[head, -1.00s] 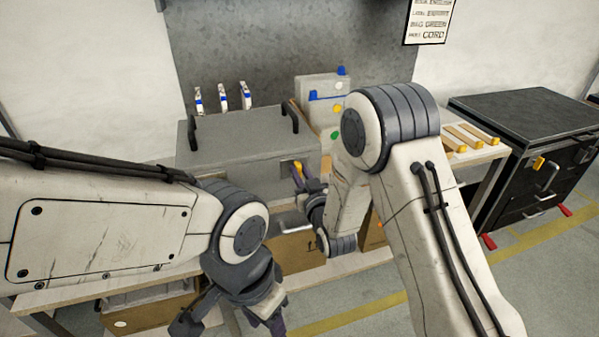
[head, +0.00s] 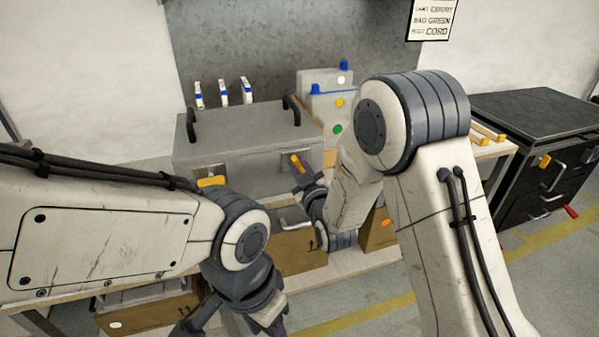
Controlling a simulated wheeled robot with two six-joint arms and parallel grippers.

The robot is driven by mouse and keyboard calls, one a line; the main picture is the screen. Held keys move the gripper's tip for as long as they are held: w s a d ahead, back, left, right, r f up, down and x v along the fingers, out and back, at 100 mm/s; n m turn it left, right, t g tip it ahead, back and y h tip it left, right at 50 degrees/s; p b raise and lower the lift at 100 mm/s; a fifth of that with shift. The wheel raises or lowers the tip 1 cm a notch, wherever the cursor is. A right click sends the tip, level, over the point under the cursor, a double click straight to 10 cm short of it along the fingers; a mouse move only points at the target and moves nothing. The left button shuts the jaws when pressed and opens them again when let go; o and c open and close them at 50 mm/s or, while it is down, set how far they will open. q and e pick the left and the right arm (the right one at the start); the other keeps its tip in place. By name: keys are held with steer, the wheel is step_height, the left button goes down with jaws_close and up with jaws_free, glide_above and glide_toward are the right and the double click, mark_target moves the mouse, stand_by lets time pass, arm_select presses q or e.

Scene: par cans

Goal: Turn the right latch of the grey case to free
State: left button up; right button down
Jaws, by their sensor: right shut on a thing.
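The grey case (head: 245,143) stands closed on the workbench, with two dark handles on its top. Its right latch (head: 294,160) is a small yellow-orange lever on the front face, tilted and partly covered by my gripper. My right gripper (head: 299,168) is shut on this latch, reaching it from the front right. The case's left latch (head: 212,181) is yellow and lies nearly level, just above my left arm. My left gripper (head: 232,326) hangs low in front of the bench, empty and with its fingers apart; its tips are partly cut off by the frame edge.
Cardboard boxes (head: 298,250) sit below. A black cabinet (head: 540,110) stands at the right. My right forearm fills the space right of the case.

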steer(key=shift+s+a+f+n+b, duration=0.2)
steer(key=shift+n+b, duration=0.95)
steer(key=shift+n, duration=0.85)
steer(key=shift+w+a+f+n+b, duration=0.1)
steer(key=shift+f+n+b, duration=0.25)
steer(key=shift+n+b, duration=1.25)
steer(key=shift+s+a+f+n+b, duration=0.2)
steer(key=shift+n+b, duration=0.55)
steer(key=shift+n, duration=1.65)
steer(key=shift+w+d+f, duration=0.1)
steer(key=c, duration=0.8)
jaws_free()
steer(key=b+v, duration=0.9)
steer(key=v, duration=0.1)
steer(key=shift+b, duration=0.35)
